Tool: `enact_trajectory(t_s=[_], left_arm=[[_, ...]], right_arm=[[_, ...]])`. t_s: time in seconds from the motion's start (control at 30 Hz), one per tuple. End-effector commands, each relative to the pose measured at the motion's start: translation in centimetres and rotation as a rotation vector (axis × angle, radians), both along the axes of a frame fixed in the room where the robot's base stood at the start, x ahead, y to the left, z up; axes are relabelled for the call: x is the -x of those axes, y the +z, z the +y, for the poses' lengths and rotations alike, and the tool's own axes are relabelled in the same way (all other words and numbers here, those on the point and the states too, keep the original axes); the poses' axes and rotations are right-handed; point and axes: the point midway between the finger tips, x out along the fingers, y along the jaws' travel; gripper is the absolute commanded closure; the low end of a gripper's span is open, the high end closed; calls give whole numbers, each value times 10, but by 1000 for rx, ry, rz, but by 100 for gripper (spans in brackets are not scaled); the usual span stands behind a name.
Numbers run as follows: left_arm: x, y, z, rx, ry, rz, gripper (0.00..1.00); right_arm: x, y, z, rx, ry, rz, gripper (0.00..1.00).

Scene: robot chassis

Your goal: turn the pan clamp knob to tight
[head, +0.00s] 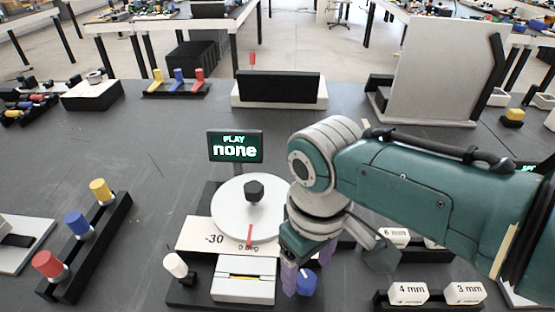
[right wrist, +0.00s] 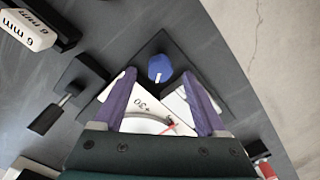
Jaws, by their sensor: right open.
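A device with a round white dial plate (head: 231,208) and a black knob (head: 254,191) on top stands in the head view; its scale shows -30 and a red pointer. A blue knob (head: 306,283) with a white mark sits at its front right corner, and a white-topped knob (head: 175,265) at its front left. No label tells which is the pan clamp knob. My right gripper (head: 306,266) points down just above and behind the blue knob. In the right wrist view its purple fingers are apart, with the blue knob (right wrist: 160,68) beyond and between their tips. My left gripper is out of view.
A display reading "PLAY none" (head: 236,146) stands behind the dial. A rack with red, blue and yellow pegs (head: 92,250) lies to the left. White blocks marked 4 mm (head: 408,292) and 3 mm (head: 464,292) sit at the right.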

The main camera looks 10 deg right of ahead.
Motion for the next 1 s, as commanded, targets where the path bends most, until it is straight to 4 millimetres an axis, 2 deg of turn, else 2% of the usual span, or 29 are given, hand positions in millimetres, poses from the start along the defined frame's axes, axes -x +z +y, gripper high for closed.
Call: enact_trajectory(t_s=[0.03,0.1,0.23,0.37,0.9,1.0], left_arm=[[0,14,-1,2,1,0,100],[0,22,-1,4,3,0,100],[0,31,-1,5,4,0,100],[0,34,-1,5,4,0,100],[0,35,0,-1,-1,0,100],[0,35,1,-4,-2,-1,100]], right_arm=[[-1,19,0,-2,0,-4,26],[0,34,0,-1,0,-3,26],[0,56,0,-1,1,-2,26],[0,70,1,-2,0,-1,26],[0,74,0,-1,0,0,26],[6,72,4,-17,0,-4,26]])
